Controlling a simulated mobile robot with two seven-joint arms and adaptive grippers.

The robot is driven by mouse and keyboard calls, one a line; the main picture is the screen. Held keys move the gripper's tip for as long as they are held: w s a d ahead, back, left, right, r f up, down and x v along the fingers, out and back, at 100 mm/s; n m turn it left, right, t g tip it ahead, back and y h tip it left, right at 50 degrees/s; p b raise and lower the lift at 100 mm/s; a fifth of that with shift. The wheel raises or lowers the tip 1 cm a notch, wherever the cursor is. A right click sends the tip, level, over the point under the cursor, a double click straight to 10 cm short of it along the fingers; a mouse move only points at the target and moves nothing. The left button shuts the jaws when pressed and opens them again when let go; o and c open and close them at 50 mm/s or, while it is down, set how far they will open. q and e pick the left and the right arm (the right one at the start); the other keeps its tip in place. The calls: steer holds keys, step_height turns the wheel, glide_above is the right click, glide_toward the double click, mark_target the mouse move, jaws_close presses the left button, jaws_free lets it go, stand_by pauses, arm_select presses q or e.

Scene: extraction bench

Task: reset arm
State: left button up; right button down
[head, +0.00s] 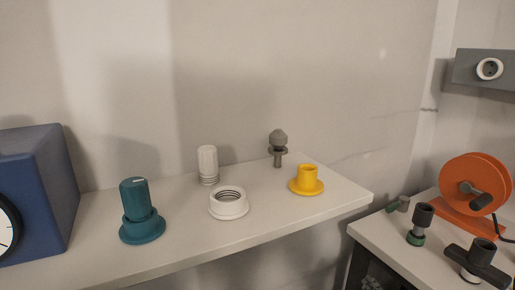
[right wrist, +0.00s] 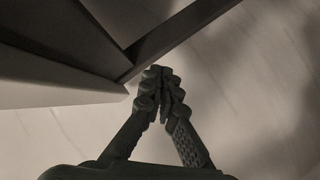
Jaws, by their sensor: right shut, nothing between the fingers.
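My right gripper (right wrist: 163,82) shows in the right wrist view, its dark ribbed fingers shut together with nothing between them. Its tips are close to a dark edge and pale panel, perhaps furniture; I cannot tell whether they touch. In the head view a small dark textured part (head: 370,284) at the bottom edge, beside the right-hand bench, looks like this gripper; most of it is cut off. My left gripper is in neither view.
A white shelf (head: 290,225) carries a teal knobbed part (head: 137,212), a white ring (head: 229,204), a ribbed white cylinder (head: 207,165), a grey bolt-like part (head: 278,148), a yellow flanged part (head: 307,181) and a blue box (head: 45,185). The right bench (head: 385,235) holds an orange reel (head: 473,182) and dark fittings.

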steer(key=s+f+m+g, duration=0.3)
steer(key=s+f+g, duration=0.2)
steer(key=s+f, duration=0.6)
steer(key=s+a+f+m+g, duration=0.1)
steer(key=s+f+m+g, duration=0.2)
steer(key=s+f+g, duration=0.3)
steer(key=s+f, duration=0.5)
steer(key=s, duration=0.5)
steer(key=shift+s+a+m, duration=0.15)
steer(key=shift+a+m, duration=0.1)
steer(key=shift+m, duration=0.05)
